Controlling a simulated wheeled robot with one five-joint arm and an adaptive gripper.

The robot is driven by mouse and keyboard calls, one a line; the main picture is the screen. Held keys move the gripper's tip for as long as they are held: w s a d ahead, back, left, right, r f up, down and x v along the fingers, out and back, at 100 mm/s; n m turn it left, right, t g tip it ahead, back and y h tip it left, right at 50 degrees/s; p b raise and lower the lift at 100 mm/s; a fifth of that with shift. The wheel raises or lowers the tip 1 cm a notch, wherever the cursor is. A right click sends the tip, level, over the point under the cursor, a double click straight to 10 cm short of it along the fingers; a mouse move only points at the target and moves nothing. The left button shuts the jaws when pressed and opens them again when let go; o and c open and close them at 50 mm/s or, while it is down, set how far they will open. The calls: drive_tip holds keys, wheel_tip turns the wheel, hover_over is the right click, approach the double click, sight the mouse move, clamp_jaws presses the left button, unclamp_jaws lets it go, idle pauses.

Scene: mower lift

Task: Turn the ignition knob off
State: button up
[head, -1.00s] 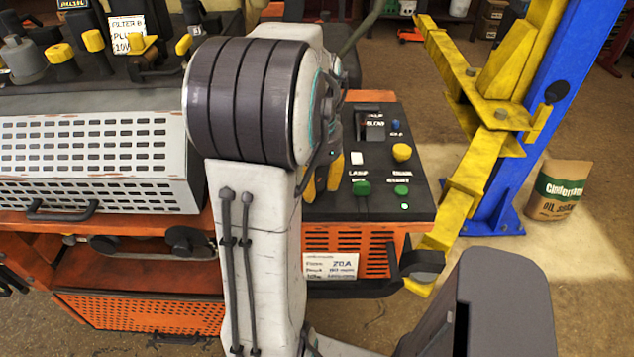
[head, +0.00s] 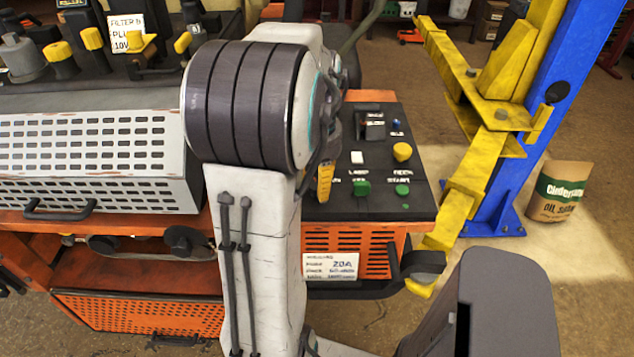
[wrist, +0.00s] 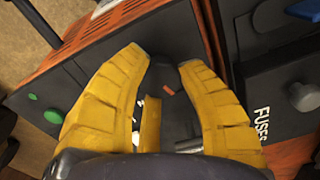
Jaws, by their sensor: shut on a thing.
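The ignition knob (wrist: 167,78) appears in the wrist view as a dark piece with a small red mark, between my fingertips. Most of it is hidden by the fingers, so I cannot read its setting. In the head view my arm hides the knob, and only a yellow part of my gripper (head: 325,182) shows at the left side of the black control panel (head: 425,195).
The panel also carries a yellow knob (head: 402,152), a white switch (head: 357,157) and green buttons (head: 402,190). A vented white cover (head: 90,150) is left of my arm. A yellow lift arm (head: 470,180) and blue post (head: 545,110) stand at right.

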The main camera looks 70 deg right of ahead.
sight(317, 183)
drive_tip(key=shift+a+f+n, duration=0.1)
drive_tip(key=shift+f+n, duration=0.05)
drive_tip(key=shift+n, duration=0.65)
drive_tip(key=o, duration=1.2)
wheel_tip(317, 183, up, 12)
idle(0.9)
